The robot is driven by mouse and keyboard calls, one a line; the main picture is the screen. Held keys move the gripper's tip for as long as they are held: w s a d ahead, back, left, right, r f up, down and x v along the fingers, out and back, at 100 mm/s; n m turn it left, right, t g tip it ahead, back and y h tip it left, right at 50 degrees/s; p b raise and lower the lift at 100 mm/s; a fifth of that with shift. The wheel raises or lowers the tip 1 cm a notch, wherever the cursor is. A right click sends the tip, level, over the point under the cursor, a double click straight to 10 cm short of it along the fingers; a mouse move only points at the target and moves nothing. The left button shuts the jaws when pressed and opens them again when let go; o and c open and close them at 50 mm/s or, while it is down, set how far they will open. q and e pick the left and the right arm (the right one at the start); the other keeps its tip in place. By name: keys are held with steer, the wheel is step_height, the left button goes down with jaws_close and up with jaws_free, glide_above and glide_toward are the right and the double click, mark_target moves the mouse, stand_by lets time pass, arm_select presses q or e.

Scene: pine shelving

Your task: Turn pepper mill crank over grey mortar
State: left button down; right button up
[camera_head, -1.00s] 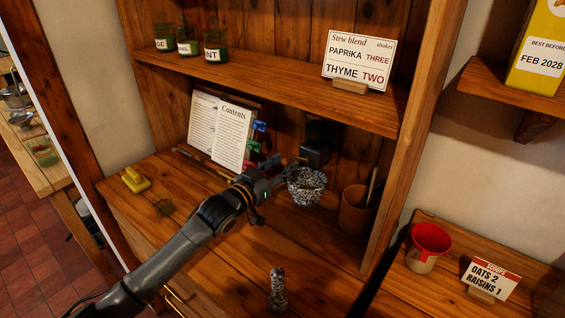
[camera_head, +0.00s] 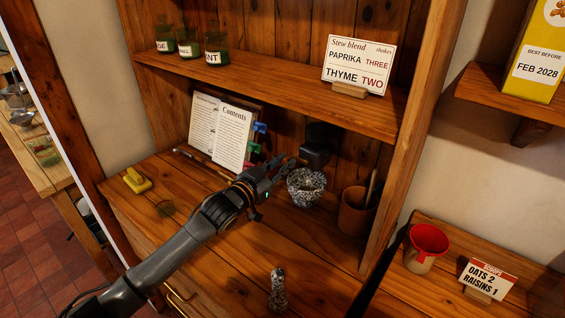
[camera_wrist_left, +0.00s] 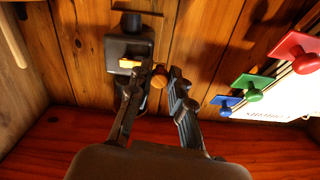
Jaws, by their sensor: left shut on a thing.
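The crank arm is mostly hidden by the fingers. The mortar's inside is hard to make out. My right gripper is out of view.
A brown pot (camera_head: 356,210) is close right of the mortar. An open book (camera_head: 220,130) and coloured clips (camera_wrist_left: 262,85) are left of the mill. The upper shelf (camera_head: 270,80) hangs above. The front boards are mostly clear.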

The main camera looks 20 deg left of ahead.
arm_select(q)
steer(key=c, duration=1.2)
jaws_free()
steer(key=v, duration=1.2)
